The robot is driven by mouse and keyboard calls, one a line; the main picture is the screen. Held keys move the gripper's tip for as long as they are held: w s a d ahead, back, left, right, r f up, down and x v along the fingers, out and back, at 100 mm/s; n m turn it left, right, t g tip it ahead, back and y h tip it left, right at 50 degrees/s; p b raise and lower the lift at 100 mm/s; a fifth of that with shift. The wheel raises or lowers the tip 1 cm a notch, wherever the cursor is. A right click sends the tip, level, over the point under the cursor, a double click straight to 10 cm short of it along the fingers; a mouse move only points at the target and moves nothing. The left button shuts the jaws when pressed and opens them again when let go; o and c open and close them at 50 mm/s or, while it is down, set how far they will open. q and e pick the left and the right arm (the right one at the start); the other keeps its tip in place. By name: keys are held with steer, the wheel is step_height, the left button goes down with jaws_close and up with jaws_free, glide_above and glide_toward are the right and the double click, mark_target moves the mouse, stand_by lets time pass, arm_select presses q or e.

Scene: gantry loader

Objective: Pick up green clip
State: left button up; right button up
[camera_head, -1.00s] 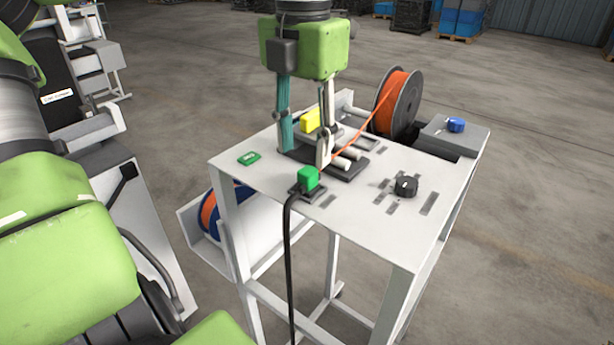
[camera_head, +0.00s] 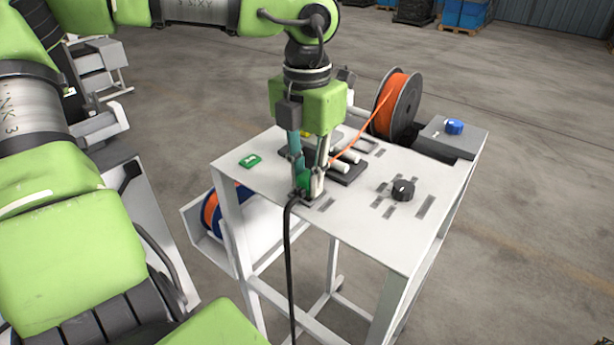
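The green clip (camera_head: 304,183), a small green block with a black cable running down from it, sits at the front edge of the white table (camera_head: 375,235). My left gripper (camera_head: 306,189) points down over it. Its teal finger is on the left and its pale finger on the right. The fingers are close together on both sides of the block and look shut on it. They hide much of the clip. The clip still appears to be at its place on the tabletop. My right gripper is not in view.
An orange cable spool (camera_head: 397,103) stands behind the table. A dark fixture with white rollers (camera_head: 348,170) lies right behind the gripper. A black knob (camera_head: 403,190) is to the right, a flat green piece (camera_head: 251,161) to the left. A yellow part is mostly hidden behind the gripper.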

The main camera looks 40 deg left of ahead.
arm_select(q)
jaws_close()
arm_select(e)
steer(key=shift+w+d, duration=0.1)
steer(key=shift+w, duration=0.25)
